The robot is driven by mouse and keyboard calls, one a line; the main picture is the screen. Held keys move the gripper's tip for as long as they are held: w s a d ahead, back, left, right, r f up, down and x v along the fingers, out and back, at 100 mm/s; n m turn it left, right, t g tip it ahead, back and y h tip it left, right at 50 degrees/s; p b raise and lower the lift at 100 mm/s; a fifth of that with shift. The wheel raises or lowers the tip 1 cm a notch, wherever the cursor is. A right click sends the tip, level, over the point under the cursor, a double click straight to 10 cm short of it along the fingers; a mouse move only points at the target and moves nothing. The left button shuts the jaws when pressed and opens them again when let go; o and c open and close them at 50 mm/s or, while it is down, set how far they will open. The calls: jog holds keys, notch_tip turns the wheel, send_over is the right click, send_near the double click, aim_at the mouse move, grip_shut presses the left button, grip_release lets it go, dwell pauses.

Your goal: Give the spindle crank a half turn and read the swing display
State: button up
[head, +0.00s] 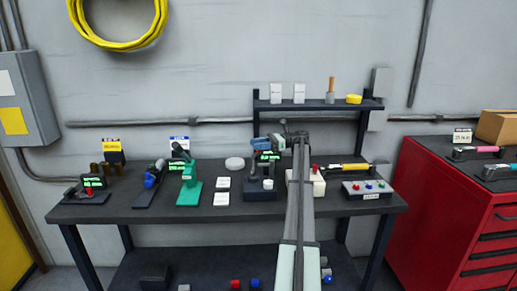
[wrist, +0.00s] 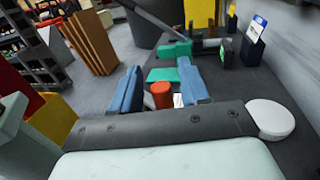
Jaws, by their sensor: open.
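My gripper (head: 262,143) is open above the middle of the bench, its blue fingers pointing left in the head view. In the wrist view my gripper (wrist: 159,68) has a red cylindrical knob (wrist: 161,95) showing between its spread fingers; I cannot tell how far below them it is. Under the gripper stands a dark-based device (head: 261,189) with an upright post and a white knob (head: 268,184). A green-lit display (head: 268,156) is beside it, its text too small to read. I cannot tell for certain which part is the spindle crank.
A green device (head: 191,190) with a dark lever stands left, also in the wrist view (wrist: 174,52). A button box (head: 366,189) and a shelf (head: 318,105) are right. My arm covers part of the bench.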

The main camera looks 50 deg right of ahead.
notch_tip(320, 180, up, 8)
jog(key=shift+r, duration=0.2)
jog(key=shift+o, duration=0.3)
